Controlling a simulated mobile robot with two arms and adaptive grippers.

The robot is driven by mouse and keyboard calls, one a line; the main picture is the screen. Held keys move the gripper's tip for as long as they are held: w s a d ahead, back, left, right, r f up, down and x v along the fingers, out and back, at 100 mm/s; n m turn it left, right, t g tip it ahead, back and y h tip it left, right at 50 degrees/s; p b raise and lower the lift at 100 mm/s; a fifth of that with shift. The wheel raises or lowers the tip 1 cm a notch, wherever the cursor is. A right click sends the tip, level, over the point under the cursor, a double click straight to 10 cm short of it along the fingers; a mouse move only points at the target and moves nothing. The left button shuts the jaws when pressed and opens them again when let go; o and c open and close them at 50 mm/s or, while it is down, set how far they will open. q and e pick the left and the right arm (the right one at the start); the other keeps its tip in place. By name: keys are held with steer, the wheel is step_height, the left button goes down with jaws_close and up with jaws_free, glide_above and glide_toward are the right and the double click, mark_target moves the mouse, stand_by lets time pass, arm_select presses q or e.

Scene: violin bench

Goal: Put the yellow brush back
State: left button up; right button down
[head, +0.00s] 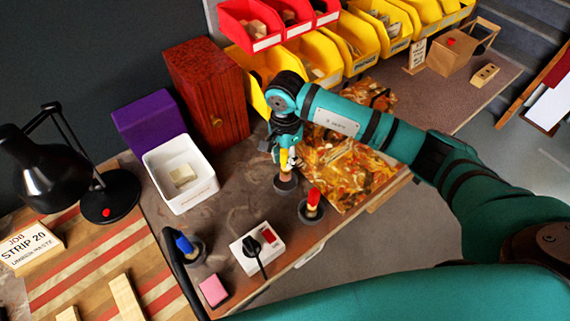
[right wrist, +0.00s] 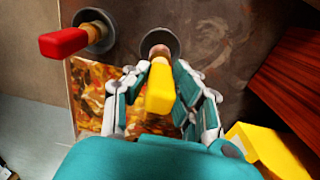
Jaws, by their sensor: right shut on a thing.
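The yellow brush (head: 284,159) is held upright, or nearly so, by my right gripper (head: 285,156), which is shut on it. In the right wrist view the yellow brush (right wrist: 160,90) is between the fingers of my right gripper (right wrist: 160,88). Its lower end is over or in a dark round holder (head: 285,185), also seen in the right wrist view (right wrist: 172,38). I cannot tell how deep it sits. A red brush (head: 313,197) and a blue brush (head: 184,245) stand in similar holders. My left gripper is not in view.
The red brush's holder (head: 311,212) is close by on the front side. A white switch box (head: 246,257), a pink block (head: 213,290) and a white tub (head: 183,202) stand left. A patterned sheet (head: 345,170) lies right; yellow bins (head: 318,55) line the back.

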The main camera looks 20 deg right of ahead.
step_height(320, 180, down, 4)
steer(key=shift+r+p, duration=0.15)
steer(key=shift+p, duration=0.3)
steer(key=shift+f, duration=0.25)
steer(key=c, duration=1.1)
jaws_free()
steer(key=shift+f, duration=0.1)
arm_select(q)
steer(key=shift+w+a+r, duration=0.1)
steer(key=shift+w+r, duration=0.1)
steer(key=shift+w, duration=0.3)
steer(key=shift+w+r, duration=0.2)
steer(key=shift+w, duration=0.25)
